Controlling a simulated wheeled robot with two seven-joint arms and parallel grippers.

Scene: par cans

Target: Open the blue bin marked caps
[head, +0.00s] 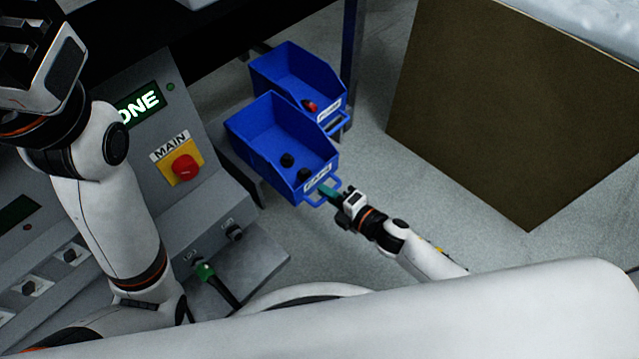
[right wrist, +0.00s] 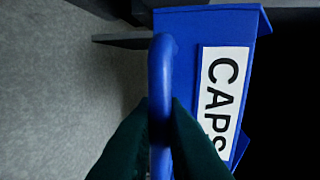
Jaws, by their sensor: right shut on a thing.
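The blue bin marked CAPS (head: 262,140) is the nearer of two blue bins in the head view. It stands out toward my right arm, with a few dark round caps inside. In the right wrist view its white CAPS label (right wrist: 222,98) fills the right side, and its blue handle (right wrist: 160,95) runs upright between my fingers. My right gripper (head: 330,192) is shut on that handle; it also shows in the right wrist view (right wrist: 160,140). My left gripper (head: 40,60) is at the upper left, over the grey panel; its fingertips are not clear.
A second blue bin (head: 300,78) with a red piece inside sits just behind. A grey control panel (head: 140,180) with a red MAIN button (head: 185,167) is on the left. A large brown board (head: 500,110) stands at right. Grey floor lies clear between.

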